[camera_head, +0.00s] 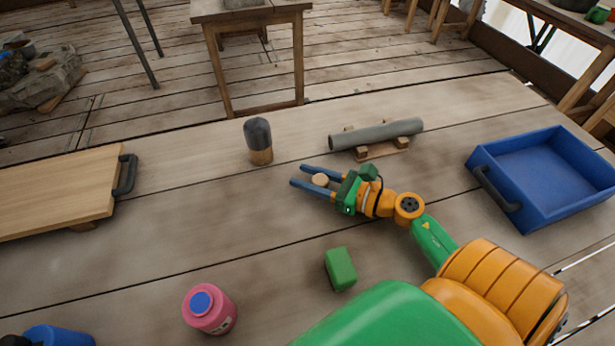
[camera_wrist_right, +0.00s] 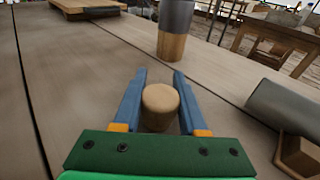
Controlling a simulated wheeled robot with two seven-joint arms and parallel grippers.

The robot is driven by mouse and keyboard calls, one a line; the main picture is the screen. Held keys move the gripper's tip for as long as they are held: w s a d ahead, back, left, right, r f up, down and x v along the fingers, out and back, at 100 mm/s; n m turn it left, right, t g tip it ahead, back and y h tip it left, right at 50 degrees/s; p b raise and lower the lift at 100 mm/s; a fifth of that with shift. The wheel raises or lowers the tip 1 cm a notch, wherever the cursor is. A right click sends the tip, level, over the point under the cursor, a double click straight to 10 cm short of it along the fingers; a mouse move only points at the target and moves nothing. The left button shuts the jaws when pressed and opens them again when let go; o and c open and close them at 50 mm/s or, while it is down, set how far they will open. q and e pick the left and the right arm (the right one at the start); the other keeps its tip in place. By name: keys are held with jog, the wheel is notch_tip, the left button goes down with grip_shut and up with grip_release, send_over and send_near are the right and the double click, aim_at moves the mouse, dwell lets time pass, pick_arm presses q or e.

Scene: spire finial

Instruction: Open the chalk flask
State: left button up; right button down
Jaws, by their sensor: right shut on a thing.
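My right gripper (camera_head: 299,175) is shut on a small round tan plug (camera_head: 320,180), cork-like, between its blue fingers. The plug also shows upright between the fingers in the right wrist view (camera_wrist_right: 160,105); its height above the table is hard to judge. No label marks the chalk flask. A pink bottle (camera_head: 213,316) with a blue top stands at the front left, apart from the gripper. A grey tube (camera_head: 378,134) lies on a wooden cradle (camera_head: 383,150) behind the gripper. A dark grey-topped wooden cylinder (camera_head: 259,142) stands beyond the fingertips. My left gripper is not seen.
A green block (camera_head: 341,268) lies in front of my right gripper. A blue tray (camera_head: 545,172) is at the right. A wooden board (camera_head: 55,195) with a dark handle is at the left. A blue object (camera_head: 58,336) is cut off at bottom left. The table's centre left is clear.

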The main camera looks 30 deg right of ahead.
jog(key=c, duration=0.5)
grip_release()
jog(key=shift+s+f, duration=0.1)
jog(key=shift+f, duration=0.15)
jog(key=shift+o, duration=0.2)
jog(key=shift+a, duration=0.1)
jog(key=shift+f, duration=0.1)
